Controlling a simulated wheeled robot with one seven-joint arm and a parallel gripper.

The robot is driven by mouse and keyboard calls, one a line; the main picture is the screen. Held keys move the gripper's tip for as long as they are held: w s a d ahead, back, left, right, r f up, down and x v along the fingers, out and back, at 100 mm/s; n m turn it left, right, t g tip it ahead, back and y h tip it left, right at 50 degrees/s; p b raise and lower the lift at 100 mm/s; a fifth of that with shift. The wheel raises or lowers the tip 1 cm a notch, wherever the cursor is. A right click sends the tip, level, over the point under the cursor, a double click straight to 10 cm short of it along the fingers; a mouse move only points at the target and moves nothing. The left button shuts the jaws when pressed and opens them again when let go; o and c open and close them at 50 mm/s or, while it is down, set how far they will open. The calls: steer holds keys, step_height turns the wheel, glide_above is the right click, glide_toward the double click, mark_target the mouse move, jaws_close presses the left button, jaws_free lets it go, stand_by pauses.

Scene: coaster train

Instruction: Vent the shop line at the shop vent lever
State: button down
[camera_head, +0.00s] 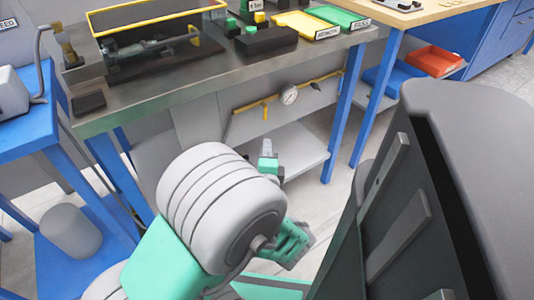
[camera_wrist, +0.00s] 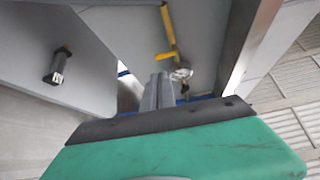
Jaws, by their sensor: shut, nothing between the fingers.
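A yellow pipe (camera_head: 258,104) with a round white gauge (camera_head: 289,95) runs under the metal workbench. A short yellow stub hangs from it, and a small dark fitting (camera_head: 316,86) sits right of the gauge. I cannot tell which part is the shop vent lever. My gripper (camera_head: 267,148) is below the pipe in the head view, pointing up toward the bench's underside. In the wrist view my gripper (camera_wrist: 158,80) is shut and empty. Its fingertips appear just left of the gauge (camera_wrist: 181,74), below the yellow pipe (camera_wrist: 167,30). Contact is not visible.
The metal workbench (camera_head: 125,110) stands over the pipe on blue legs (camera_head: 346,112). A pale lower shelf (camera_head: 295,150) lies beneath. A red bin (camera_head: 435,61) is farther right.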

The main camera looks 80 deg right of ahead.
steer(key=c, duration=2.2)
jaws_free()
steer(key=shift+s+a, duration=0.2)
steer(key=shift+a, duration=1)
steer(key=c, duration=2)
jaws_free()
steer(key=shift+w+f, duration=0.1)
steer(key=shift+w, duration=0.1)
steer(key=shift+o, duration=1.3)
steer(key=w+d+f+n+t+y, duration=0.1)
steer(key=w+f+n+y, duration=0.1)
steer(key=w+f+n, duration=0.1)
steer(key=shift+w+d+f+n+y+b, duration=0.3)
steer(key=shift+f+n+y+b, duration=0.1)
steer(key=shift+f+n, duration=0.45)
steer(key=n+g+y+b, duration=0.1)
steer(key=n+g+b, duration=0.2)
steer(key=n+g, duration=0.55)
glide_toward(264, 116)
steer(key=s+d+n+t, duration=0.1)
steer(key=s+d+t, duration=0.1)
steer(key=d, duration=0.1)
steer(key=x, duration=0.2)
steer(key=b+x, duration=0.1)
steer(key=x, duration=0.4)
steer(key=shift+f, duration=0.35)
steer(key=shift+c, duration=0.5)
